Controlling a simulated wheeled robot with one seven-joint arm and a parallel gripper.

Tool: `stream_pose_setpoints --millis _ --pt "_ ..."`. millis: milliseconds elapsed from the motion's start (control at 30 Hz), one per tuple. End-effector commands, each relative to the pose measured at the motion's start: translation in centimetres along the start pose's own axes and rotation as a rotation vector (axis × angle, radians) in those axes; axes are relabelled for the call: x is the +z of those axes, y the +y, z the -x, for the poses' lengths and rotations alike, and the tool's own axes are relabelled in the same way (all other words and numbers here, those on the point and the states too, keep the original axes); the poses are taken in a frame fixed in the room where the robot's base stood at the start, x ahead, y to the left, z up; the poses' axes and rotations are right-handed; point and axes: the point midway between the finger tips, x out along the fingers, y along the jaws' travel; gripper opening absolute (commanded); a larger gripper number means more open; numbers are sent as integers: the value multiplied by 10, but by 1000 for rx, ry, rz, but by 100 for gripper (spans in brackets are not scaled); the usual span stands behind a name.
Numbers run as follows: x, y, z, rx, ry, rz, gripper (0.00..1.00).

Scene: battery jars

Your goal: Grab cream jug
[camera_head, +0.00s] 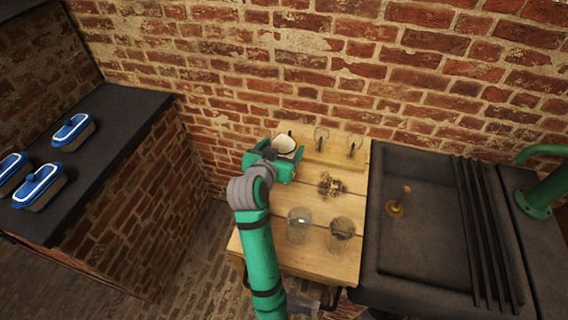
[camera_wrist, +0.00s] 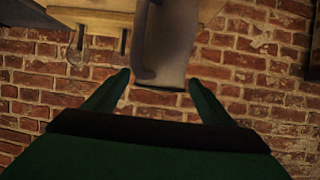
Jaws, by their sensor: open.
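The cream jug (camera_head: 285,144) is a pale, open-topped vessel at the back left of the wooden table, near the brick wall. In the wrist view the jug (camera_wrist: 168,45) hangs in from the top edge, which cuts off part of it. My gripper (camera_head: 276,158) is at the jug, on its near side, with my arm reaching up from below. In the wrist view my gripper (camera_wrist: 160,78) is open, with one green fingertip on each side of the jug's end. I see a gap between each fingertip and the jug.
The wooden table (camera_head: 293,258) also holds two glass jars (camera_head: 300,222) at the front and a small brown pile (camera_head: 331,185). A raised strip with glass pieces (camera_head: 321,137) stands right of the jug. A dark sink (camera_head: 425,230) adjoins at right; blue-lidded boxes (camera_head: 73,131) sit far left.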

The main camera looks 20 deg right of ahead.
Motion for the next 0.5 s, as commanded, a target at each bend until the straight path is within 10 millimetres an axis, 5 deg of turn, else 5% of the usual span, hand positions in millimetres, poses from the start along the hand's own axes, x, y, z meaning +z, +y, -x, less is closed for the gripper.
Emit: stream_pose_setpoints --millis 300,500 --pt "0 0 -6 -1 1 0 77" --pt "0 0 -6 0 1 0 31"
